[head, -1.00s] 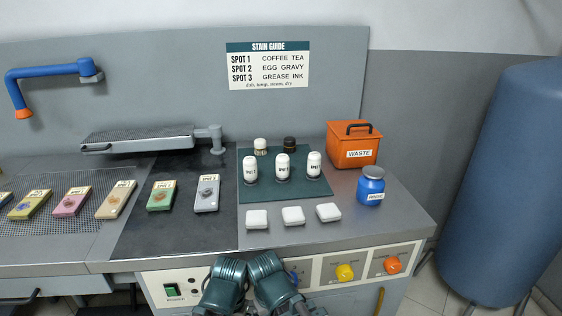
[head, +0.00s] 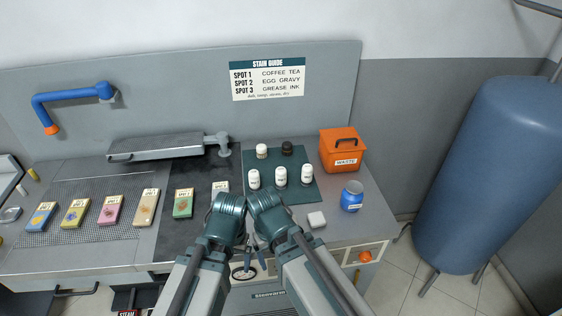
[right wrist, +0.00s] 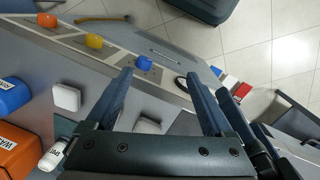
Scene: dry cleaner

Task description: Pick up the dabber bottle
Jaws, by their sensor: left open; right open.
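Three white capped bottles stand upright on a dark green mat (head: 303,194): left (head: 254,179), middle (head: 280,176) and right (head: 307,174). Behind them stand a small white-topped bottle (head: 262,151) and a black-topped one (head: 287,148). I cannot tell which is the dabber bottle. My left gripper (head: 253,258) is open and empty at the counter's front edge, well short of the mat. My right gripper (right wrist: 157,76) is open and empty in the right wrist view; in the head view my arm mostly hides it. A white bottle (right wrist: 52,156) shows beside it there, apart from its fingers.
A white pad (head: 316,219) lies before the mat. An orange waste bin (head: 341,150) and a blue jar (head: 352,197) stand to the right. Several coloured tagged blocks, one green (head: 183,204), lie left. A metal sleeve board (head: 158,149) is behind them.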

